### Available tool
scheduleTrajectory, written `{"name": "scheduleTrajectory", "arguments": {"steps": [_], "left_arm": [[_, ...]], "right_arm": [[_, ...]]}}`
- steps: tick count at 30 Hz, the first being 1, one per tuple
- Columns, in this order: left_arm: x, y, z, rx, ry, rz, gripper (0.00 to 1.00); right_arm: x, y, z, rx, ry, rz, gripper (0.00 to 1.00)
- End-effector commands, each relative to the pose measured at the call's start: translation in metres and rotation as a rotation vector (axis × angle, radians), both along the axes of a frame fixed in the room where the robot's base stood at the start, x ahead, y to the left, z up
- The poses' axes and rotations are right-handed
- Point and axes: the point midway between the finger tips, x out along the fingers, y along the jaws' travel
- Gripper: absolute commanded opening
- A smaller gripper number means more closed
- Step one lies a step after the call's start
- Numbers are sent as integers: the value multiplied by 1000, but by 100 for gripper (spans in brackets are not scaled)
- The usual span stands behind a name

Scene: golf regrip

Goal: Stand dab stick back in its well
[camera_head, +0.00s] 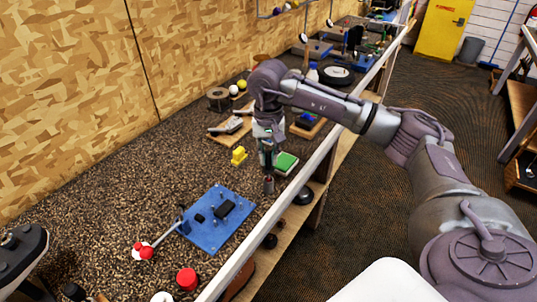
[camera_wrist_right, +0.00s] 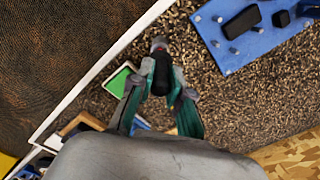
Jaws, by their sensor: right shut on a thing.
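My right gripper (camera_head: 267,158) reaches down over the bench and is shut on a dark stick, which I take for the dab stick. The stick's dark body (camera_wrist_right: 162,75) shows between the green-sided fingers in the right wrist view. A small grey cylinder (camera_head: 268,186), perhaps the well, stands directly below the gripper. Its grey round top (camera_wrist_right: 158,44) shows just beyond the stick. I cannot tell whether the stick's tip is inside it. A dark grey shape at the lower left edge may be my left gripper; its jaws are not clear.
A blue plate (camera_head: 215,222) with pegs lies nearer, left of the cylinder. A red cap (camera_head: 187,279) is at the front. The pale bench edge (camera_head: 240,258) runs along the right.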

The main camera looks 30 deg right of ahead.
Motion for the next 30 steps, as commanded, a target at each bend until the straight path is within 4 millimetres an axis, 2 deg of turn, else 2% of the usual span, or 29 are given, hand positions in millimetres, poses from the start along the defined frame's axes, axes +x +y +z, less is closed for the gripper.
{"name": "scheduleTrajectory", "arguments": {"steps": [19, 30], "left_arm": [[0, 1, -14, 1, 0, 1, 40], [0, 1, -14, 1, 1, 0, 40]], "right_arm": [[0, 0, -15, 0, 0, 0, 0], [0, 0, -15, 0, 0, 0, 0]]}}
